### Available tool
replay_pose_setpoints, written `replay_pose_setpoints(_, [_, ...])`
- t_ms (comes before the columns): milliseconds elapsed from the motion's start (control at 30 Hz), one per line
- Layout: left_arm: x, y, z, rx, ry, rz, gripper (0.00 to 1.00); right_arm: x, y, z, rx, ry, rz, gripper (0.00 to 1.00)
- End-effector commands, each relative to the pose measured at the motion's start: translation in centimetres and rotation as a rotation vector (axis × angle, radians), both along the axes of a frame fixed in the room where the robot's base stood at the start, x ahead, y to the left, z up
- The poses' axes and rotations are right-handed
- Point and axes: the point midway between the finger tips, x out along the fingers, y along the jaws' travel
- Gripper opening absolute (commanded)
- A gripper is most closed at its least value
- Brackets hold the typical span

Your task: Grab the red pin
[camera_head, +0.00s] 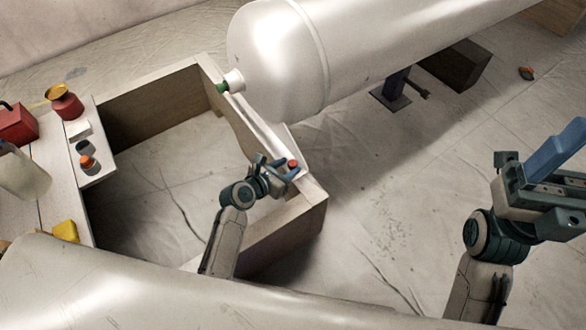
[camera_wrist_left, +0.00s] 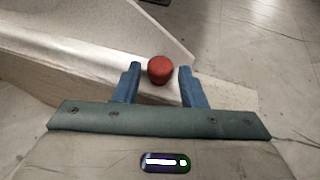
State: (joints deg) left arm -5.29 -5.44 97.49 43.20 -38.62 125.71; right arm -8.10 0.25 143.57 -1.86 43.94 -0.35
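The red pin (camera_head: 293,163) is a small round red piece on the corner of the pale wooden frame. In the left wrist view the red pin (camera_wrist_left: 160,69) shows as a red rounded top near the frame's edge. My left gripper (camera_head: 285,168) is open at that corner. In the wrist view its two blue fingers (camera_wrist_left: 159,84) stand on either side of the pin's image, with a gap on both sides; the pin's lower part is hard to make out. My right gripper (camera_head: 556,160) is at the far right, away from the pin; its finger gap is not clear.
The wooden frame (camera_head: 150,87) surrounds open sheeted floor. A large white tank (camera_head: 370,45) lies above and behind the pin. At left are a red container (camera_head: 65,103), an orange-topped bottle (camera_head: 88,163) and a yellow block (camera_head: 66,231). Floor between my arms is mostly clear.

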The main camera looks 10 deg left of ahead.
Motion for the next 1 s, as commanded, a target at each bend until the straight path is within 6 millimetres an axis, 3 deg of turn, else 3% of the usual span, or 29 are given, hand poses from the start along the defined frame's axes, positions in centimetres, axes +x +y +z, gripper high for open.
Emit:
replay_pose_setpoints(133, [1.1,-0.7,-0.7,-0.002,0.001,0.001,0.37,0.1,-0.1,-0.5,0.018,-0.007,-0.006,0.67])
replay_pose_setpoints(367, [1.2,-0.7,-0.6,0.0,0.001,0.001,0.37,0.2,-0.1,-0.1,0.024,-0.012,-0.007,0.67])
replay_pose_setpoints(533, [1.2,-0.7,-0.6,0.0,0.001,0.001,0.06,0.1,-0.1,-0.2,0.02,-0.012,-0.007,0.67])
replay_pose_setpoints(567, [1.2,-0.7,-0.6,0.0,0.001,0.001,0.03,0.1,-0.1,-0.2,0.02,-0.012,-0.007,0.67])
replay_pose_setpoints(1000, [1.2,-0.7,0.4,0.0,0.0,0.001,0.03,0.0,-0.1,0.2,0.013,-0.002,-0.003,0.67])
